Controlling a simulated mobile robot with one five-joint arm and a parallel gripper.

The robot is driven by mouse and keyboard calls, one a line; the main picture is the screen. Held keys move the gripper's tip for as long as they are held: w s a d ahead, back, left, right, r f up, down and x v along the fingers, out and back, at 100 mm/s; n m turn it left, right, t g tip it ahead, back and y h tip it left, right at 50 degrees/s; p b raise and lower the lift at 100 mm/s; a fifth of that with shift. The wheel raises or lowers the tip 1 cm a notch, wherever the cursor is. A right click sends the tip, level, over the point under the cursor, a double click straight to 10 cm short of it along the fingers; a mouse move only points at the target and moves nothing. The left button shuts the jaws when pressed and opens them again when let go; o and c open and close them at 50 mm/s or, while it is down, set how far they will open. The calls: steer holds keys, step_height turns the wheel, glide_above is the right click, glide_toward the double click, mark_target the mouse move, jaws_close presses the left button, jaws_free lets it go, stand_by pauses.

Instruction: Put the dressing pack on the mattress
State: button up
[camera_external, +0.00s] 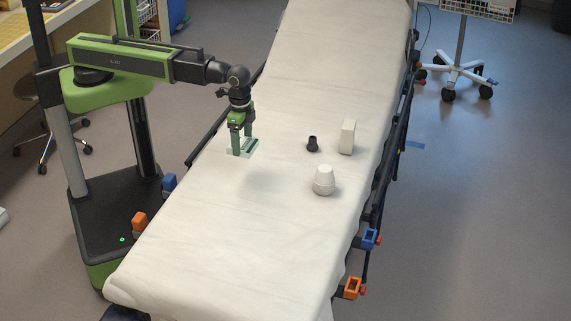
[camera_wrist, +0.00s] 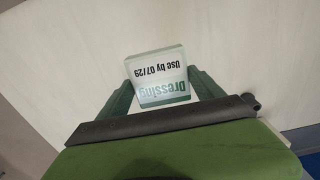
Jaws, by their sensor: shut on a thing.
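The dressing pack (camera_wrist: 158,72) is a flat white packet with a green band, printed "Dressing" and "Use by 07/29". My gripper (camera_wrist: 160,88) is shut on it, one green finger at each side. In the external view my gripper (camera_external: 243,150) points down over the left part of the white mattress (camera_external: 230,225), with the dressing pack (camera_external: 248,146) between its fingers. A shadow lies on the mattress below and to the right of it. I cannot tell exactly how far the pack is above the sheet. The mattress also fills most of the wrist view (camera_wrist: 245,50).
A small black cup-like item (camera_external: 312,144), a white upright box (camera_external: 347,137) and a white rounded container (camera_external: 324,181) stand on the mattress right of my gripper. Dark side rails (camera_external: 385,170) run along the stretcher. The mattress's near half is clear.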

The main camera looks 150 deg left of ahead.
steer(key=shift+w+a+n, duration=0.2)
steer(key=shift+n, duration=0.7)
steer(key=w+d+m, duration=0.1)
steer(key=w+d, duration=0.7)
steer(key=d, duration=0.3)
steer(key=w+d+m, duration=0.1)
steer(key=w+d, duration=0.7)
steer(key=d, duration=0.3)
steer(key=b, duration=0.7)
glide_above(237, 217)
step_height(237, 217, down, 7)
steer(key=shift+r, duration=0.15)
step_height(237, 217, down, 4)
steer(key=b, duration=0.4)
steer(key=shift+f, duration=0.2)
steer(key=shift+r, duration=0.25)
steer(key=shift+f, duration=0.2)
steer(key=o, duration=1.3)
